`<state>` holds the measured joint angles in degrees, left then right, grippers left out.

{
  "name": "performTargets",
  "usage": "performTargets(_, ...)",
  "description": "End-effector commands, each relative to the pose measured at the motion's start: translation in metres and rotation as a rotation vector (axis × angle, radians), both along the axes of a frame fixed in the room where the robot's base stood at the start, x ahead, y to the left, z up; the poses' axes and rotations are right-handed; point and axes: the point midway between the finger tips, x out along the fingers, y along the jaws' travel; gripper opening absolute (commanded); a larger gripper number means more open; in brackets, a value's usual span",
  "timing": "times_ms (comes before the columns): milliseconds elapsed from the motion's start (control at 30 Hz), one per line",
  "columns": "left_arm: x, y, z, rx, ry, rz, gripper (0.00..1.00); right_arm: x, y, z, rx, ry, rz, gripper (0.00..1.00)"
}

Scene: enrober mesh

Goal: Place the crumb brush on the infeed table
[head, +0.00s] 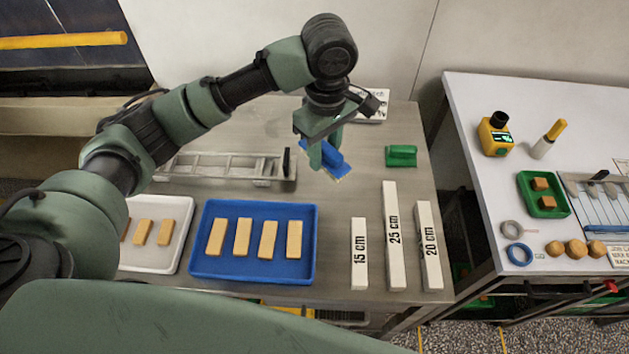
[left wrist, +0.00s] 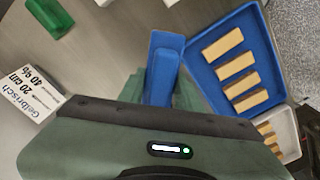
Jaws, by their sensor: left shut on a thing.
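My left gripper (head: 322,150) is shut on a blue brush-like thing (head: 334,160), which I take for the crumb brush. It is tilted, with a pale edge underneath, and appears to be above the steel table (head: 345,195); I cannot tell whether it touches. In the left wrist view the brush (left wrist: 163,68) shows between the green fingers (left wrist: 160,92), which hide part of it. I cannot tell from any label which table is the infeed table. My right gripper is not in view.
On the steel table are a blue tray (head: 254,275) of pale bars, a white tray (head: 185,212), length blocks (head: 392,235), a green block-like thing (head: 402,155) and a metal frame (head: 225,165). Bare steel lies around the gripper. A white table (head: 470,110) with tools stands right.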

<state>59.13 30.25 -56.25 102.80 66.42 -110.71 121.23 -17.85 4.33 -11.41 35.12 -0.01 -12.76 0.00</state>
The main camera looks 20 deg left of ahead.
Motion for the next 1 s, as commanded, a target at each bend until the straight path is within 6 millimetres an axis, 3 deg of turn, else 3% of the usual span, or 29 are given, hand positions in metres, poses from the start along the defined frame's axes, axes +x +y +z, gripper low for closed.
performTargets(167, -0.001, 0.002, -0.047, 0.004, 0.003, 0.001, 0.0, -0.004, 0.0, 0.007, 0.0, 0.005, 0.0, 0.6)
performTargets(300, 0.0, 0.001, -0.074, 0.002, 0.001, 0.001, 0.0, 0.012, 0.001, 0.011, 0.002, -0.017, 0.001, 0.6)
performTargets(467, 0.001, 0.001, -0.089, 0.001, 0.0, 0.0, 0.0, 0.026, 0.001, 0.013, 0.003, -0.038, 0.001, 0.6)
performTargets(733, 0.0, 0.001, -0.125, 0.002, 0.001, 0.001, 0.0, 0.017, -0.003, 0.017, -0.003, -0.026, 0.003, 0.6)
performTargets(1000, 0.001, 0.001, -0.131, 0.001, -0.002, -0.001, 0.0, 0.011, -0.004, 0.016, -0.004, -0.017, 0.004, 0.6)
